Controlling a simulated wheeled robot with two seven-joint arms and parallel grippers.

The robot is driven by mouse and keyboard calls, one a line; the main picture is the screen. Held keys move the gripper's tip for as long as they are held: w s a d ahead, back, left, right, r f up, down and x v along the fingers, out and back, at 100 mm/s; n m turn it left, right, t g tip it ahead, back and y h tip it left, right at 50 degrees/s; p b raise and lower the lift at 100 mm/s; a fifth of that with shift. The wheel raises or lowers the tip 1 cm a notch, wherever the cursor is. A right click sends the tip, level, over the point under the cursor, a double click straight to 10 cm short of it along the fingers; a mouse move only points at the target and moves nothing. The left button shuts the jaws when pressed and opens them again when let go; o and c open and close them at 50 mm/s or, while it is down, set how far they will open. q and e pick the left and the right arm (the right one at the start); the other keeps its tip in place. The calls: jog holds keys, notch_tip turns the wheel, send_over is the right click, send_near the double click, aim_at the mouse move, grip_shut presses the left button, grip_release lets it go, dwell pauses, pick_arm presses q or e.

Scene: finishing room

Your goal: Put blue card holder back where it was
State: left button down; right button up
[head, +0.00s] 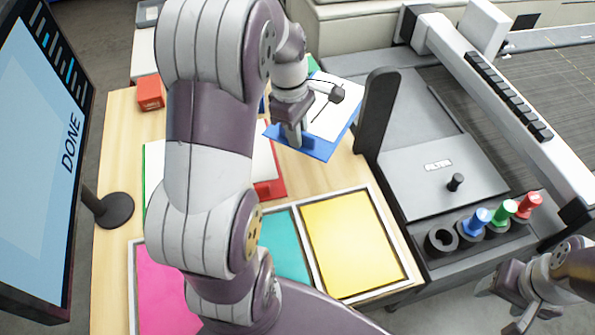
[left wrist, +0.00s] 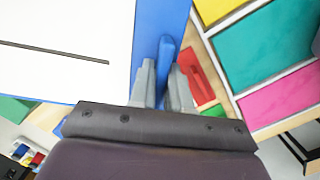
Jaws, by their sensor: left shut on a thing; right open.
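The blue card holder (head: 322,149) is a flat blue board carrying a white card with a black line. In the head view it is near the back right of the wooden table, beside a dark upright post. My left gripper (head: 292,140) is shut on its raised blue tab. The left wrist view shows the same blue holder (left wrist: 160,18) with the tab between the fingers (left wrist: 164,85). I cannot tell whether the holder touches the table. My right gripper (head: 497,305) is open and empty at the bottom right, apart from everything.
A framed tray holds pink (head: 160,290), teal (head: 287,248) and yellow (head: 352,243) panels. A red holder (head: 271,188) with a white card lies partly behind my arm. A red block (head: 150,92) stands at the back left. A "DONE" monitor (head: 42,140) and a grey machine (head: 425,180) flank the table.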

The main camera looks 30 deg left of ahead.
pick_arm(q)
jog(key=f, duration=0.4)
jog(key=f+p, duration=0.1)
jog(key=f, duration=0.1)
jog(key=shift+w+a+f, duration=0.15)
jog(key=shift+w+f, duration=0.1)
jog(key=shift+f, duration=0.15)
jog(key=f, duration=0.2)
jog(key=f+p, duration=0.1)
jog(key=shift+s+d+f, duration=0.2)
jog(key=shift+s+f, duration=0.1)
jog(key=shift+f, duration=0.25)
jog(key=shift+w+a+f, duration=0.1)
jog(key=shift+w+a, duration=0.05)
jog(key=shift+w, duration=0.05)
jog(key=shift+f, duration=0.1)
jog(key=c, duration=1.1)
grip_release()
jog(key=shift+s, duration=0.15)
